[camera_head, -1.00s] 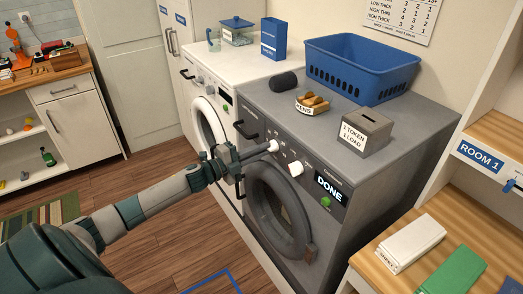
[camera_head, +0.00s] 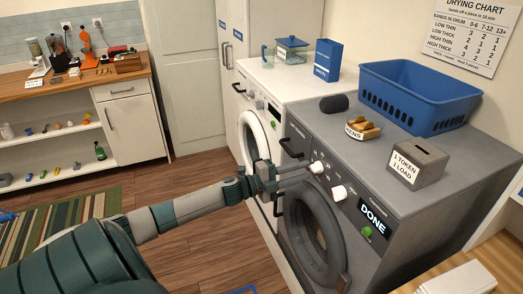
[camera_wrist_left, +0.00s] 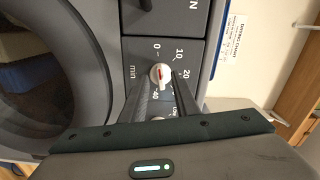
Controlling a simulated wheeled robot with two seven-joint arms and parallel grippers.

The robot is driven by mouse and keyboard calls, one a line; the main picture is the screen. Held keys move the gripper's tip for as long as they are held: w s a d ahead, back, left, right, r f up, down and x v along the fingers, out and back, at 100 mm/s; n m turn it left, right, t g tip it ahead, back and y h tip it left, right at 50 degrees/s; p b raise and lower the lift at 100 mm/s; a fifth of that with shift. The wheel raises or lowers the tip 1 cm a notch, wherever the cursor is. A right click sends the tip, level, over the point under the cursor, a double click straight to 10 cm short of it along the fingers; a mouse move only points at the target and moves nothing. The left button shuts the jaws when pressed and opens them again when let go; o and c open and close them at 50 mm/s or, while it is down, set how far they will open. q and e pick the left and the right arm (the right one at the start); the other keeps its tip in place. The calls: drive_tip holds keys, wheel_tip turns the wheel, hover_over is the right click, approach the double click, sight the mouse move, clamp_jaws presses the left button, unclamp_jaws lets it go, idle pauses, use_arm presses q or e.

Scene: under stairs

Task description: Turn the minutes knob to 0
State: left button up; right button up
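The minutes knob (camera_wrist_left: 160,75) is a small round knob with white and red on it, on the dark grey machine's front panel. My right gripper is out of view.
The other white knob (camera_head: 339,192) sits close by, with the lit DONE display (camera_head: 373,216) and green button (camera_head: 367,231) beyond. The round door (camera_head: 312,240) bulges below, and a dark handle (camera_head: 292,148) sticks out left. A token box (camera_head: 417,163) stands on top.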

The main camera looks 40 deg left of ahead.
use_arm(q)
drive_tip(key=b+v, duration=0.4)
drive_tip(key=v, duration=1.1)
drive_tip(key=shift+s+a, duration=0.15)
drive_tip(key=shift+s, duration=0.1)
drive_tip(key=shift+f, duration=0.1)
idle(0.3)
